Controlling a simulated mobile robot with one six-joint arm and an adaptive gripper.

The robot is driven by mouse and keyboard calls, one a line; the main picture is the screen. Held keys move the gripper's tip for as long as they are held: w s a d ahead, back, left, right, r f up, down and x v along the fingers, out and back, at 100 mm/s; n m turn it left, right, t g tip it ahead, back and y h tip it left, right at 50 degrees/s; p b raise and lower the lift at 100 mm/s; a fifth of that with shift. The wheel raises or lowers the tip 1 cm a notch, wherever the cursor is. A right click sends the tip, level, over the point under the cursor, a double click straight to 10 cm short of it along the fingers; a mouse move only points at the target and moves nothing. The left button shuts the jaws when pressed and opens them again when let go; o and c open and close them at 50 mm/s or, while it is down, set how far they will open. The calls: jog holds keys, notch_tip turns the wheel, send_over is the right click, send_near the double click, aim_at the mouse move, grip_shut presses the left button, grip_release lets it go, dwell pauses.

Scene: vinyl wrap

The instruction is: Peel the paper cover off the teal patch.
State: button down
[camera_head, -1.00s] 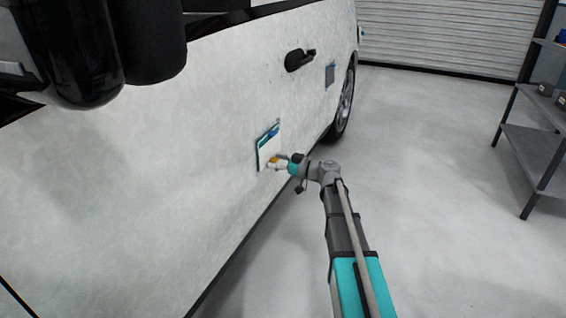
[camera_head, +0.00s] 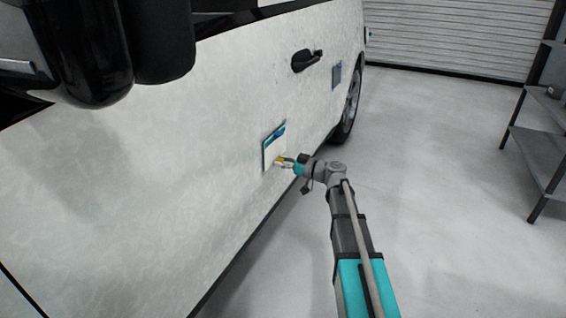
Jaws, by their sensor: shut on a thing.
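The teal patch (camera_head: 268,139) is on the white van's side panel, seen at a steep angle. Only its upper strip and left edge show teal. The pale paper cover (camera_head: 271,152) lies over most of its face. A small blue piece (camera_head: 280,132) shows at the patch's upper right. My gripper (camera_head: 279,161) is at the lower right of the patch, shut on the paper cover's edge. A small yellow spot shows at the fingertips. The exact grip is too small to make out.
The white van (camera_head: 120,190) fills the left, with a black door handle (camera_head: 306,60) and a grey-blue square (camera_head: 336,75) beyond the patch. A dark mirror (camera_head: 160,40) hangs at upper left. A metal shelf (camera_head: 545,150) stands at right. The floor between is clear.

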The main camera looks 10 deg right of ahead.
jog(key=shift+v, duration=0.8)
dwell(1.1)
jog(key=v, duration=0.6)
jog(key=shift+d, duration=0.3)
dwell(1.1)
jog(key=shift+s, duration=0.1)
jog(key=shift+r, duration=0.15)
notch_tip(320, 180, up, 51)
jog(key=p, duration=5.1)
